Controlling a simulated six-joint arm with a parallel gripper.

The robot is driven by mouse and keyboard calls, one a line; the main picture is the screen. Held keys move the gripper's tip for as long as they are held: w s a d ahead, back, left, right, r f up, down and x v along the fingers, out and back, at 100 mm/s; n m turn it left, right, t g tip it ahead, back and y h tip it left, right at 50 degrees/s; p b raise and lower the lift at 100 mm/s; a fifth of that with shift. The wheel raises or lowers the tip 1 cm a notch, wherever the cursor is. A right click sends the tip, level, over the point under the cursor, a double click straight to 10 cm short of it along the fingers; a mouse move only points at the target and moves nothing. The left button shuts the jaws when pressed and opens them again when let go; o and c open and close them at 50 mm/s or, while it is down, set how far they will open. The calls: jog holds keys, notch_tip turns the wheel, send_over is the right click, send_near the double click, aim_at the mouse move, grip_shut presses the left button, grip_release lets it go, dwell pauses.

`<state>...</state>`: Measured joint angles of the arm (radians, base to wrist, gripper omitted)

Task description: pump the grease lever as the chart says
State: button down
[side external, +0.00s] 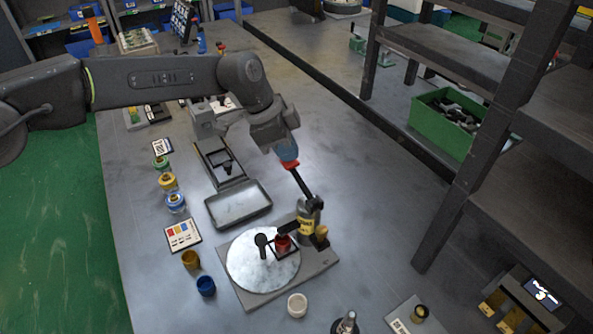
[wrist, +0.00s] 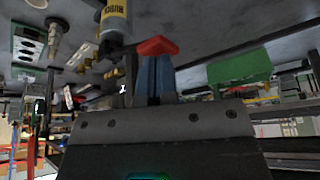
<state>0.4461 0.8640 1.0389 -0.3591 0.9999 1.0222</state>
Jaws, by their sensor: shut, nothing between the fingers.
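The grease pump (side external: 309,222) is a grey cylinder with a yellow label at the corner of the grey base plate. Its black lever (side external: 303,184) slants up to a red end (side external: 290,164). My gripper (side external: 287,153) has blue fingers and is shut and empty right at the red end; I cannot tell whether they touch. In the wrist view the shut fingers (wrist: 155,75) point at the red end (wrist: 157,46), with the yellow-labelled pump (wrist: 113,22) to the left. The likely chart, a card with coloured squares (side external: 183,234), lies left of the plate.
Several coloured pots line the left, and a white pot (side external: 297,305) stands in front. Shelving (side external: 480,150) rises at right.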

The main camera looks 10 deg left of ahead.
jog(key=shift+s+f, duration=0.1)
jog(key=shift+f, duration=1.65)
jog(key=shift+r, duration=2.55)
notch_tip(320, 180, up, 6)
jog(key=shift+f, duration=3)
jog(key=shift+f, duration=0.15)
jog(key=shift+f, duration=0.35)
